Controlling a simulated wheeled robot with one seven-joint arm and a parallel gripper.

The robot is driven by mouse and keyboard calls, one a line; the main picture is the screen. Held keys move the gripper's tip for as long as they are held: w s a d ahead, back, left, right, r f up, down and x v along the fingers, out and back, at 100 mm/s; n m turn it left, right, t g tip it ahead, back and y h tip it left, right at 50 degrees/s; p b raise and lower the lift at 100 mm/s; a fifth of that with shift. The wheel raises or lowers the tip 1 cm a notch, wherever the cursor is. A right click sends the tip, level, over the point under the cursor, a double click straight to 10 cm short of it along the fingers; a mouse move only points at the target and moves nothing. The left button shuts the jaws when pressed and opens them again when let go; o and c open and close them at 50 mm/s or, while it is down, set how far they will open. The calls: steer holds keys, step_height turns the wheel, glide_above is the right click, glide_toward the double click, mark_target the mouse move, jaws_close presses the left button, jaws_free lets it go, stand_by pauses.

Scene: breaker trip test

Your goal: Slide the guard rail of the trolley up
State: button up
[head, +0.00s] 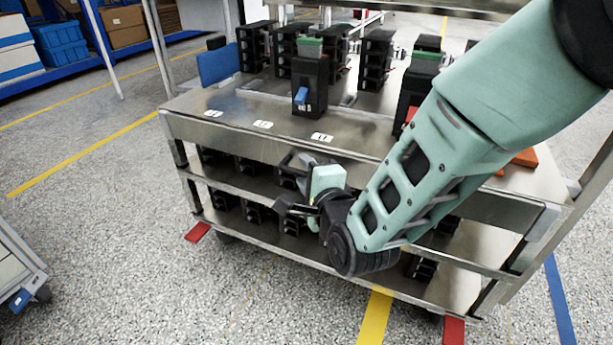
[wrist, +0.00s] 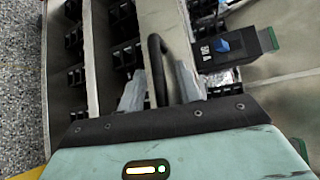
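The trolley's long steel front panel (head: 235,136), which appears to be the guard rail, runs below the top deck and is down at the front edge. It also shows in the wrist view (wrist: 168,22) as a pale band. A black curved handle (wrist: 157,62) stands out in front of it. My gripper (head: 293,186) is at the trolley's front, below the top deck. In the wrist view its two grey fingers (wrist: 160,88) stand apart, one on each side of the handle, with visible gaps. Contact is not clear. My arm hides the panel's right part in the head view.
A black breaker (head: 310,88) with a blue switch stands on the top deck near the front edge. Several black breakers stand behind it and on the lower shelves. An orange object (head: 525,157) lies at right. Open floor (head: 110,225) is at left.

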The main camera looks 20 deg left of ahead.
mark_target(306, 145)
jaws_close()
step_height(306, 145, up, 7)
steer(key=p, duration=0.3)
steer(key=shift+f+p, duration=0.2)
steer(key=shift+p, duration=0.1)
jaws_free()
steer(key=shift+r, duration=0.15)
